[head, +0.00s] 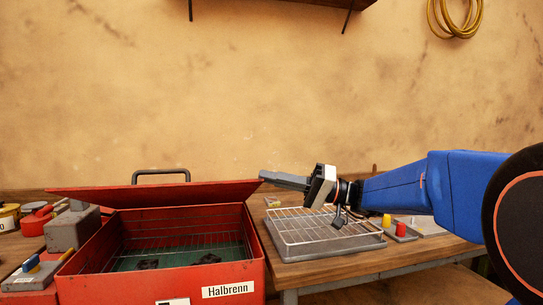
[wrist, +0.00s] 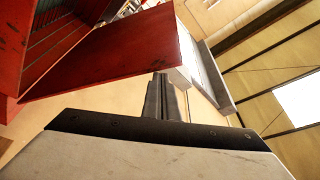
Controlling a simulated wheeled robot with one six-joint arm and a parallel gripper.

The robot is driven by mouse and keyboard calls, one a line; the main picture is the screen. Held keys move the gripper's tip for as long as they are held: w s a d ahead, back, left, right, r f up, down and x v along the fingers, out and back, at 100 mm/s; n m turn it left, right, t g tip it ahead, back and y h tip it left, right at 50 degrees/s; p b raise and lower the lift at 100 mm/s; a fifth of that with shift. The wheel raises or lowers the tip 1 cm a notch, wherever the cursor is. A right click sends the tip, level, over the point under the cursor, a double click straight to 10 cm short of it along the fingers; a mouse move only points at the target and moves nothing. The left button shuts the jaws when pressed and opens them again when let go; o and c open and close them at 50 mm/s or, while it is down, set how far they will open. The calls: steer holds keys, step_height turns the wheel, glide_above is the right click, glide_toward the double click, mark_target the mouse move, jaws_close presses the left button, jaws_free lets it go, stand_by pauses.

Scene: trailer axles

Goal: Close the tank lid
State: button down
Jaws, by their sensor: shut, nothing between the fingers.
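The red tank (head: 246,272), labelled "Halbrenn", stands open at the lower left of the head view, with a wire rack and a green bottom inside. Its red lid (head: 150,193) is raised along the back and seen nearly edge-on, with a dark handle (head: 160,172) behind its top edge. In the wrist view the lid (wrist: 115,58) is a slanted red panel, with the tank interior at upper left. My gripper (head: 263,175) is shut and empty, its fingertips at the lid's right corner; they also show in the wrist view (wrist: 160,78). I cannot tell whether they touch the lid.
A grey tray with a wire grid (head: 325,236) lies on the wooden bench (head: 345,266) right of the tank. Yellow (head: 386,220) and red (head: 400,228) pieces sit beyond it under my arm. A grey block (head: 68,232) stands left of the tank. The space above the tank is clear.

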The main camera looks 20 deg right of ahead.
steer(key=shift+s+f, duration=0.35)
steer(key=shift+f, duration=0.35)
steer(key=shift+s+f, duration=0.3)
steer(key=shift+f, duration=0.35)
steer(key=shift+r, duration=0.1)
steer(key=d, duration=0.9)
steer(key=shift+d+r, duration=0.2)
steer(key=shift+d, duration=0.05)
